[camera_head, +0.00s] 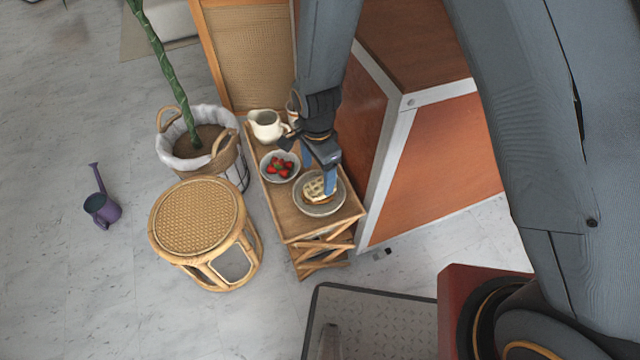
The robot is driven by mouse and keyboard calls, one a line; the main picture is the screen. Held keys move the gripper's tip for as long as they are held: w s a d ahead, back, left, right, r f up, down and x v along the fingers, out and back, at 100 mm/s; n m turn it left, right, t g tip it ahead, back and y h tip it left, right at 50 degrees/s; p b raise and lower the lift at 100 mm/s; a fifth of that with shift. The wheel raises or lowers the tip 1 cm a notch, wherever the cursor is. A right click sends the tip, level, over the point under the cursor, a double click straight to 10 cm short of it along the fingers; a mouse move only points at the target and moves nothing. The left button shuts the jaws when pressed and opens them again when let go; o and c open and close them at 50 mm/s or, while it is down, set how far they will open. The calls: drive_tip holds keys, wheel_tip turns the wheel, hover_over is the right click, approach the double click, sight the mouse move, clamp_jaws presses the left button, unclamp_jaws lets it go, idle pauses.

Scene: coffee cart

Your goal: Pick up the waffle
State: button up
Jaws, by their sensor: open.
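The waffle (315,191) is golden and lies on a grey plate (322,210) near the front end of a narrow wooden cart (290,225). My gripper (329,184) reaches down from above, with its blue fingers over the right side of the waffle. The gripper is open. The fingers hide part of the waffle's right side, and I cannot tell whether they touch it.
A bowl of strawberries (280,167) stands just behind the plate on the left. A cream pitcher (266,125) stands further back. An orange-brown panelled box (430,165) is close on the right. A rattan stool (200,225) and a potted plant (195,150) are left.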

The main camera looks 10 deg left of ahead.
sight(320, 187)
drive_tip(key=shift+w+d+f, duration=0.1)
drive_tip(key=shift+d+f, duration=0.05)
drive_tip(key=shift+f, duration=0.3)
drive_tip(key=shift+w+d+f, duration=0.1)
drive_tip(key=shift+f, duration=2.3)
drive_tip(key=c, duration=1.1)
drive_tip(key=shift+r, duration=0.15)
